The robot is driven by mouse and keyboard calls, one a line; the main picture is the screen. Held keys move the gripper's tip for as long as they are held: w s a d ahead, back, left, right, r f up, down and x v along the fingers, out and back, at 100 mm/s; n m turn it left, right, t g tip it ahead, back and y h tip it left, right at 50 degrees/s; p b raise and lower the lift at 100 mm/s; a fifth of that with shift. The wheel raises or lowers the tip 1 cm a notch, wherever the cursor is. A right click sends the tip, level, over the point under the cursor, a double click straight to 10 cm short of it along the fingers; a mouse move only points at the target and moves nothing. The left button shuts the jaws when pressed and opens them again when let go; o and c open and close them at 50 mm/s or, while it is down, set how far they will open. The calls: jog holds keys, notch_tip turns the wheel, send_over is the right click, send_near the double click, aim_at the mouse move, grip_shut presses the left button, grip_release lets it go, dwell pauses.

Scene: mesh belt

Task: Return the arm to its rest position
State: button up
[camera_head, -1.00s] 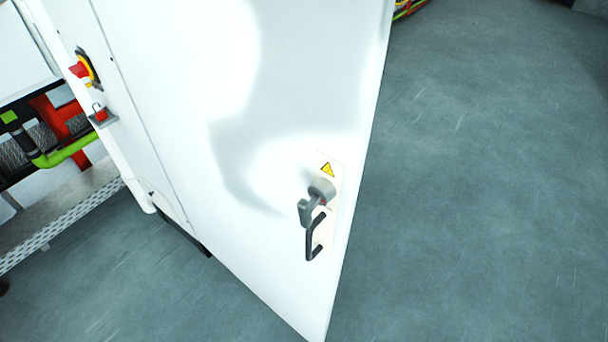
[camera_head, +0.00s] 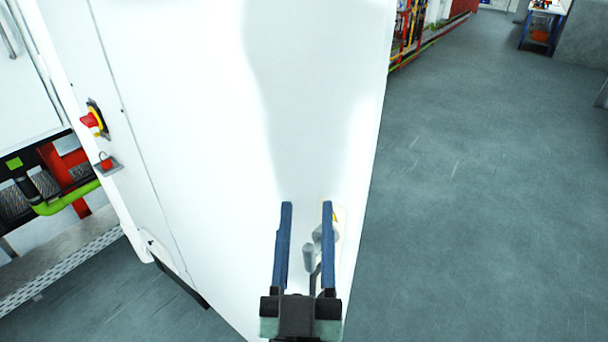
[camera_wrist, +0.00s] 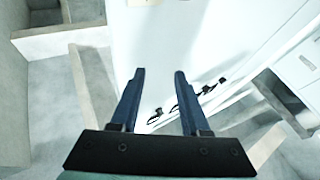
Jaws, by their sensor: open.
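My gripper (camera_head: 305,207) is open and empty, its two dark blue fingers spread and pointing up in the head view. It stands in front of the lower right part of a white cabinet (camera_head: 190,120). Between and behind the fingers I see a grey handle or switch (camera_head: 309,257), partly hidden by the gripper. In the wrist view the open fingers (camera_wrist: 158,72) have nothing between them but white surface. Whether the fingers touch the cabinet is hard to tell, but no contact shows.
Red and green framework (camera_head: 70,190) stands at the left. Open grey floor (camera_head: 480,190) lies to the right. A blue-framed bench (camera_head: 541,28) stands far back right.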

jog(key=s+r+t, duration=0.2)
jog(key=r, duration=1.3)
jog(key=s+r+t+y, duration=0.1)
jog(key=s+r+t, duration=0.1)
jog(key=r, duration=1.4)
jog(key=shift+s+a+r+m+t, duration=0.15)
jog(key=shift+s+m+t, duration=0.2)
jog(key=shift+s, duration=0.4)
